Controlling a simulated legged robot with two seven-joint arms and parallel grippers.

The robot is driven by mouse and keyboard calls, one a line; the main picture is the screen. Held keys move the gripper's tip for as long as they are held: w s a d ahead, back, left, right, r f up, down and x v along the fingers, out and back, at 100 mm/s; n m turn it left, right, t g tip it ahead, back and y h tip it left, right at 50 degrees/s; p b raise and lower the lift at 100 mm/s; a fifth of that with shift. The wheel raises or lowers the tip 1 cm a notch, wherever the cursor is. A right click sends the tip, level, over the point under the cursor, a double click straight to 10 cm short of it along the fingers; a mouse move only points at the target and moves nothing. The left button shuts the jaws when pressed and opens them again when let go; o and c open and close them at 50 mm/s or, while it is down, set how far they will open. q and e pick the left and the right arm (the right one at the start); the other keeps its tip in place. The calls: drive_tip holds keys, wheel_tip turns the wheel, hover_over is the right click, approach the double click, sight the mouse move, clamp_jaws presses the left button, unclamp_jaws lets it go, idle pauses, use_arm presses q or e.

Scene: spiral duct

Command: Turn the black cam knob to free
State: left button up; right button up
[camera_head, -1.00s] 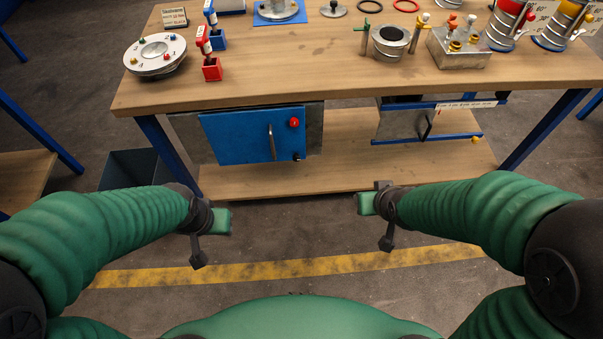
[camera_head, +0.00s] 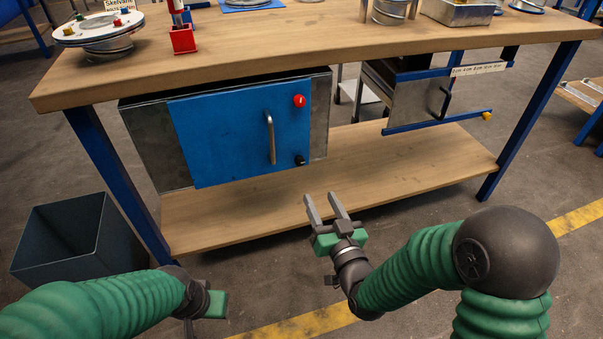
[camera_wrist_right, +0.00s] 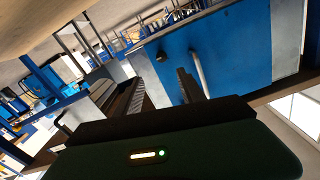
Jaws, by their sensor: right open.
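The black cam knob (camera_head: 300,160) sits at the lower right corner of the blue door (camera_head: 225,130) of a grey cabinet under the bench. In the right wrist view the knob (camera_wrist_right: 161,56) shows as a small dark stub on the blue door (camera_wrist_right: 250,50). My right gripper (camera_head: 325,203) is open and empty, in front of and below the knob, apart from it. Its fingers (camera_wrist_right: 160,95) point toward the door in the wrist view. My left gripper (camera_head: 215,305) is low at the left; its fingers are not visible.
A red knob (camera_head: 299,101) and a metal handle (camera_head: 270,138) are on the same door. A grey drawer unit (camera_head: 420,97) with a yellow knob hangs at the right. The lower shelf (camera_head: 400,165) is bare. A dark bin (camera_head: 75,240) stands at the left.

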sight(301, 163)
drive_tip(key=b+x, duration=0.1)
drive_tip(key=x, duration=0.3)
drive_tip(key=b+x, duration=0.2)
drive_tip(key=x, duration=0.3)
drive_tip(key=b+x, duration=0.2)
drive_tip(key=x, duration=0.2)
drive_tip(key=shift+w+a+f, duration=0.25)
drive_tip(key=shift+a, duration=0.05)
drive_tip(key=shift+w+r, duration=0.15)
drive_tip(key=shift+w, duration=0.1)
drive_tip(key=shift+a, duration=0.1)
drive_tip(key=shift+c, duration=1.4)
clamp_jaws()
